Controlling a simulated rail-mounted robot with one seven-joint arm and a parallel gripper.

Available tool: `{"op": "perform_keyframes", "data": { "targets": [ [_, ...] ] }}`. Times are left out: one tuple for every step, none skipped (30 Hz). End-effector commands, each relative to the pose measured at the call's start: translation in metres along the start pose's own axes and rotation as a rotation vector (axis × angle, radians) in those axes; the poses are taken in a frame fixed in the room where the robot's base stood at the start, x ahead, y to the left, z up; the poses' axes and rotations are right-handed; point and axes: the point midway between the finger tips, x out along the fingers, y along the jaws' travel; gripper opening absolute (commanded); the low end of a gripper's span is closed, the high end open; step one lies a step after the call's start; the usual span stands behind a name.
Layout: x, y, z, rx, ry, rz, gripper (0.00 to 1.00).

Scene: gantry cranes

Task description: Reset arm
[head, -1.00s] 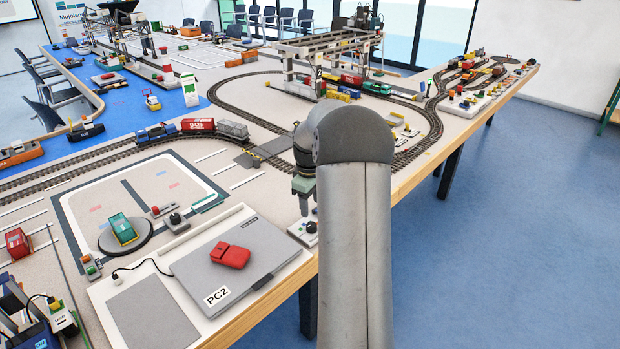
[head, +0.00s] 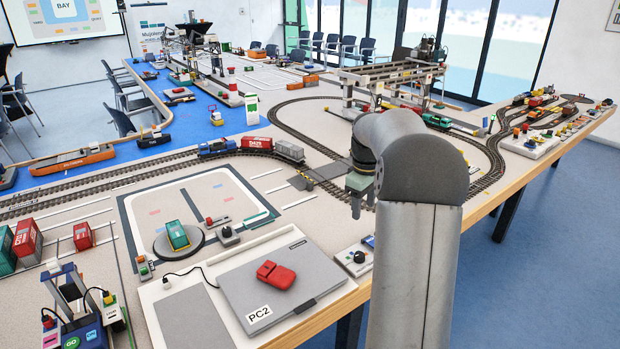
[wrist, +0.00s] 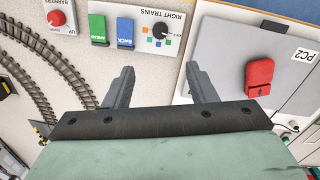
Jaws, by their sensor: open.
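My arm rises at the right of centre in the head view, and my gripper (head: 356,205) hangs from its end above the table edge near the track. In the wrist view my gripper (wrist: 160,88) shows two grey fingers spread apart with nothing between them. The red object (wrist: 260,75) on the grey PC2 laptop (wrist: 295,55) lies to the right of the fingers. The red object also shows in the head view (head: 276,274).
The laptop (head: 235,285) lies at the table's front edge. A train track (head: 330,183) loops beyond my gripper, with a gantry crane (head: 385,75) over it. A red wagon (head: 257,143) stands on the track. Blue floor (head: 530,260) is free at the right.

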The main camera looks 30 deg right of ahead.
Motion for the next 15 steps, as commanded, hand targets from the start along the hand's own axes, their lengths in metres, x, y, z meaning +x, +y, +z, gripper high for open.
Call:
{"op": "perform_keyframes", "data": {
  "targets": [
    [0.000,0.000,0.000,0.000,0.000,0.000,0.51],
    [0.000,0.000,0.000,0.000,0.000,0.000,0.51],
    [0.000,0.000,0.000,0.000,0.000,0.000,0.51],
    [0.000,-0.001,0.000,0.000,0.000,0.000,0.51],
    [-0.001,-0.004,-0.001,0.000,0.000,0.000,0.51],
    [-0.003,-0.010,-0.003,0.002,-0.001,0.000,0.51],
    [-0.006,-0.017,-0.005,0.003,0.000,0.002,0.51],
    [-0.009,-0.028,-0.007,0.006,-0.001,0.002,0.51],
    [-0.015,-0.046,-0.011,0.012,-0.001,0.003,0.51],
    [-0.019,-0.062,-0.013,0.018,-0.002,0.003,0.51],
    [-0.023,-0.081,-0.014,0.026,-0.002,0.005,0.51],
    [-0.029,-0.108,-0.014,0.042,-0.003,0.005,0.51],
    [-0.032,-0.131,-0.013,0.055,-0.002,0.005,0.51],
    [-0.036,-0.154,-0.010,0.070,0.000,0.005,0.51],
    [-0.039,-0.184,-0.003,0.093,0.002,0.004,0.51]
  ]
}}
